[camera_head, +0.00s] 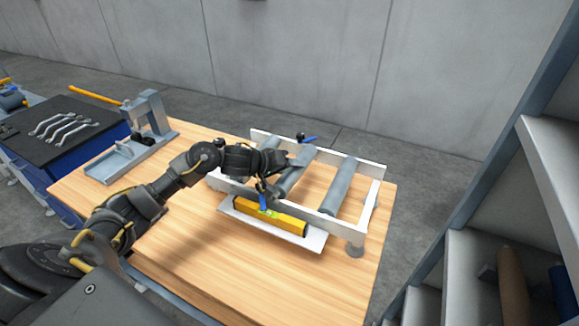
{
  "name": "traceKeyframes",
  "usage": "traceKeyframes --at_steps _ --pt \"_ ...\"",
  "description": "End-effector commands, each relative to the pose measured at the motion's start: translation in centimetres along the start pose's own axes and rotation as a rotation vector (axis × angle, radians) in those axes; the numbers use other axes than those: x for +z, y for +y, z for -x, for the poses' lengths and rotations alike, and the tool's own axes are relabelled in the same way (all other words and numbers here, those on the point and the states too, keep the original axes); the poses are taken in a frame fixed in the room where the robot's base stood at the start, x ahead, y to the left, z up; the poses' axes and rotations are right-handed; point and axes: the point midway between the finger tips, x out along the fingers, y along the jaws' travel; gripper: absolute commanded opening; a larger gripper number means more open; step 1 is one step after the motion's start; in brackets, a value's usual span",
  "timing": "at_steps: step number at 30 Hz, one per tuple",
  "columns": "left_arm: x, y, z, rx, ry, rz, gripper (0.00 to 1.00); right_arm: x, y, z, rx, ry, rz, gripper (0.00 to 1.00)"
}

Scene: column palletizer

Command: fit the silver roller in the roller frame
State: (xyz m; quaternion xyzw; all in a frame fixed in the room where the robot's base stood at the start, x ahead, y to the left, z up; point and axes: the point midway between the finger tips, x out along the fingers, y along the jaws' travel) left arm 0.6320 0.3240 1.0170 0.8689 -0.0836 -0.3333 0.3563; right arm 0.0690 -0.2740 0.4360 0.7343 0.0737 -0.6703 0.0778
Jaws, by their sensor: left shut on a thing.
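The white roller frame (376,190) lies on the wooden workbench, its rails running from left to right. A silver roller (293,175) lies across the frame near its middle, partly hidden by my left gripper. My left gripper (281,162) is shut on this roller from the left. Whether the roller's ends sit in their slots is too small to tell. Another grey roller (342,187) lies across the frame to the right. A blue lever (309,139) shows at the far rail, and a blue lever (263,202) shows at the near rail. My right gripper is out of view.
A yellow spirit level (285,220) lies on a pale tray (314,241) in front of the frame. A grey metal stand (152,115) is at the back left of the workbench (250,270). Wrenches (62,126) lie on a dark mat. Shelves (480,250) stand at right. The bench front is clear.

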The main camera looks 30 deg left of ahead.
Motion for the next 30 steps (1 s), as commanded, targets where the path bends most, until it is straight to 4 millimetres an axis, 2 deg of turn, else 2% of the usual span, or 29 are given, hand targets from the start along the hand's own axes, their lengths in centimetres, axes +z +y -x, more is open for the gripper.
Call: traceKeyframes --at_steps 11,12,17,26,30 --pt "0.2 -0.2 -0.1 -0.002 -0.002 0.001 0.00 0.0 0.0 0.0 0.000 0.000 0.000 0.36" --pt "0.2 -0.2 -0.2 -0.002 -0.002 0.001 0.50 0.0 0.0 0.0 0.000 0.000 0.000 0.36" --pt "0.2 -0.2 -0.1 -0.001 -0.002 0.001 0.70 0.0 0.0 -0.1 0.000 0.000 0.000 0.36" --pt "0.3 -0.3 0.0 -0.004 -0.004 0.000 0.70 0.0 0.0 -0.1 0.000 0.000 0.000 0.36" --pt "0.2 -0.3 1.5 -0.003 0.000 -0.002 0.70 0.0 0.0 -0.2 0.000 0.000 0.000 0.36"
